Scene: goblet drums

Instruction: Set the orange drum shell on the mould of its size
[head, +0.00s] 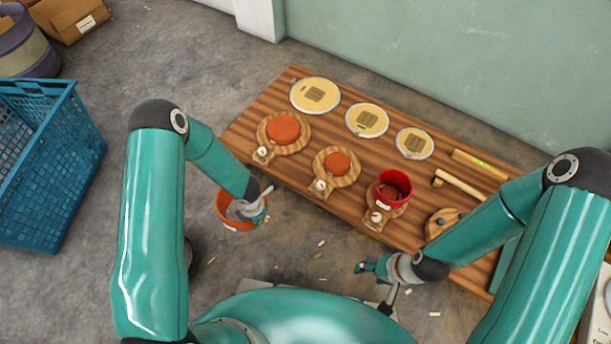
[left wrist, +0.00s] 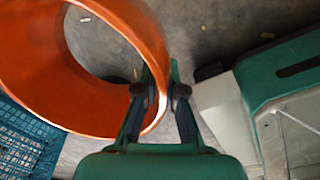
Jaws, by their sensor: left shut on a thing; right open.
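The orange drum shell (head: 222,206) is an open ring, held over the floor off the table's front left edge. My left gripper (head: 254,206) is shut on its wall; in the left wrist view the shell (left wrist: 35,75) fills the upper left and the fingers (left wrist: 160,97) pinch its rim. On the table are a large mould (head: 262,138) and a medium mould (head: 320,168), each with a bare orange-red disc. A red shell (head: 393,185) sits on the small mould (head: 378,217). My right gripper (head: 375,284) is open and empty before the table's front edge.
Three round drumheads (head: 315,95) lie along the back of the wooden table (head: 245,127). A mallet (head: 460,184) and a round wooden piece (head: 443,222) lie at the right. A blue crate (head: 45,165) stands on the floor at left. Small chips litter the floor.

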